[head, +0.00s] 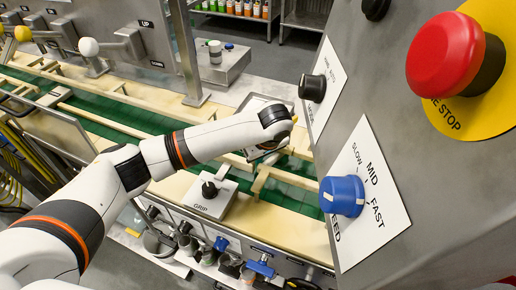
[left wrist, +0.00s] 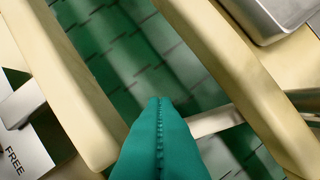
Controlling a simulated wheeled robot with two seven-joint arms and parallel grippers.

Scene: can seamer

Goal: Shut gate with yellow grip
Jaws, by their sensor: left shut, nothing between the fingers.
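A yellow ball grip (head: 22,33) sits on the end of a metal lever at the far upper left of the head view, far from my gripper. The frames do not clearly show how its gate stands. My left gripper (head: 266,156) points down over the conveyor, mostly hidden behind my wrist. In the left wrist view its teal fingers (left wrist: 160,103) are shut together and empty, above the green belt (left wrist: 135,50). My right gripper is not in view.
A white ball grip (head: 88,46) is right of the yellow one. Cream rails (left wrist: 75,75) line the belt. A GRIP knob box (head: 207,195) is below my forearm. A panel with a red stop button (head: 445,54) and blue speed knob (head: 342,195) stands at right.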

